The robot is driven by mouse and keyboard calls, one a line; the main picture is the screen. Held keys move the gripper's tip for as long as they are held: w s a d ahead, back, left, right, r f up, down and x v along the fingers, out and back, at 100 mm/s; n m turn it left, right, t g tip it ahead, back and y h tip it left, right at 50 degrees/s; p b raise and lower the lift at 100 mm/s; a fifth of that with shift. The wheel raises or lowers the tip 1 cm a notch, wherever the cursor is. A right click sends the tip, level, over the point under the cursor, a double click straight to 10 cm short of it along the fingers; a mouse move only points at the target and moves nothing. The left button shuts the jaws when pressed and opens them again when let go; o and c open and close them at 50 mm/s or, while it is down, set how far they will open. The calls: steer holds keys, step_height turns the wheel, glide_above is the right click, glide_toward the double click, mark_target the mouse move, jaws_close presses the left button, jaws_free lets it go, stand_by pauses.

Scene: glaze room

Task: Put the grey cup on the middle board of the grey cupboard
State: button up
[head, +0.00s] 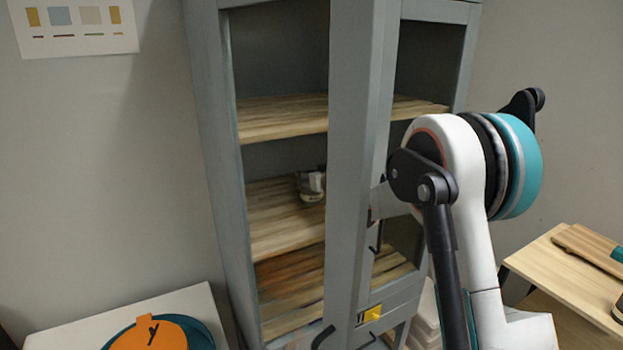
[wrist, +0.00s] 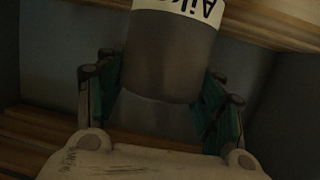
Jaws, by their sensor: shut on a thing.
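The grey cupboard (head: 213,150) stands in the middle of the head view, with wooden boards inside. The middle board (head: 275,232) is below the upper one. The grey cup (head: 311,188), with a white label, shows inside over the middle board, beside a grey upright. I cannot tell whether it touches the board. In the wrist view the cup (wrist: 165,60) is between the teal-padded fingers of my gripper (wrist: 160,98), which is shut on it. Its label has dark letters, partly cut off by the frame edge. In the head view the grey upright hides my gripper.
A grey upright (head: 347,170), perhaps a door seen nearly edge-on, stands between the cup and my arm. The upper board (head: 280,117) is above the cup. A white table (head: 190,300) with an orange item (head: 150,333) is at lower left; a wooden table (head: 560,265) is at right.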

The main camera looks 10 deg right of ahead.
steer(key=shift+r, duration=0.1)
steer(key=o, duration=1.6)
steer(key=p+v, duration=0.1)
steer(key=v, duration=1.1)
